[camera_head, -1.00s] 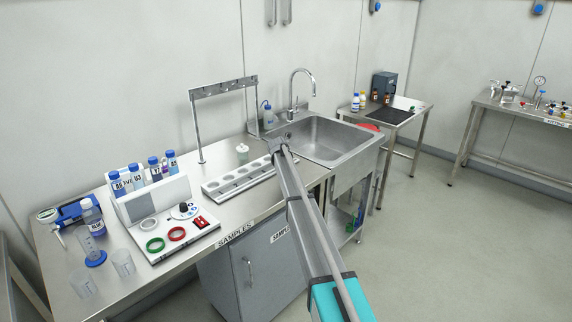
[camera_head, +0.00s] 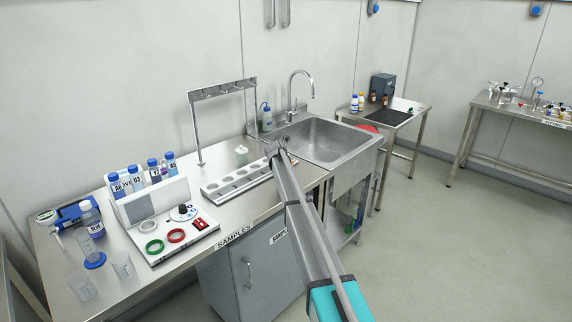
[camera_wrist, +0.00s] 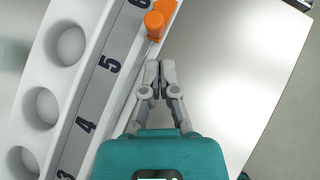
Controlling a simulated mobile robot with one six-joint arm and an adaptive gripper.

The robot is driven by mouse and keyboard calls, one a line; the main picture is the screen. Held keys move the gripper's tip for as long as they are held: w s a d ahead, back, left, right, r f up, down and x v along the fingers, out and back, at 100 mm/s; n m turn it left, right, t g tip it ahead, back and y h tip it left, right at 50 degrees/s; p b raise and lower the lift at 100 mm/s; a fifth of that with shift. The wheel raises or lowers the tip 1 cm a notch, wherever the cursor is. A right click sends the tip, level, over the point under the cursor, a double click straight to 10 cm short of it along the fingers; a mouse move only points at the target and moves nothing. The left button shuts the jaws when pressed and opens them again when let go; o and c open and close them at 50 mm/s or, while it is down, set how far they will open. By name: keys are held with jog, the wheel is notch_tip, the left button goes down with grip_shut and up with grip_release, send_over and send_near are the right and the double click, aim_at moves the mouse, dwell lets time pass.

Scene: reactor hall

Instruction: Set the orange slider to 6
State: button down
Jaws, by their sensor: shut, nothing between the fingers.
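The orange slider (camera_wrist: 156,24) shows at the top of the wrist view, on the side rail of a pale sample rack (camera_wrist: 92,20). It stands roughly beside the printed 6, which is cut off by the top edge, so I cannot tell its exact setting. The numbers 3, 4 and 5 run down the grey strip. My gripper (camera_wrist: 160,68) is shut and empty, with its fingertips just below the slider and apparently apart from it. In the head view my gripper (camera_head: 275,149) is beside the rack's right end (camera_head: 237,182), and the slider cannot be made out.
The sink (camera_head: 330,142) lies just right of my gripper. A hook stand (camera_head: 199,130) and a small white pot (camera_head: 241,152) are behind the rack. A control panel (camera_head: 175,232) with rings and a bottle rack stand left. Bare steel worktop (camera_wrist: 245,60) lies right of the rail.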

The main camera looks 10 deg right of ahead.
jog(key=p+v, duration=0.7)
jog(key=v, duration=0.4)
jog(key=shift+s+a+f, duration=0.2)
jog(key=shift+s+f, duration=0.1)
jog(key=shift+s, duration=0.05)
jog(key=shift+s, duration=0.1)
jog(key=s+d+f+m+g+y, duration=0.1)
jog(key=s+m+g, duration=0.1)
jog(key=s+m, duration=0.8)
jog(key=s+d+f+m+g+y, duration=0.1)
jog(key=s+m, duration=0.9)
jog(key=s, duration=1.6)
jog(key=s+d+f+m+g+y, duration=0.1)
jog(key=s+m+g, duration=0.4)
jog(key=s+m, duration=0.6)
jog(key=s+d+f, duration=0.1)
jog(key=s+f, duration=0.1)
jog(key=s, duration=0.5)
jog(key=shift+d+f+y, duration=0.25)
jog(key=shift+d+y, duration=0.05)
jog(key=shift+d, duration=0.1)
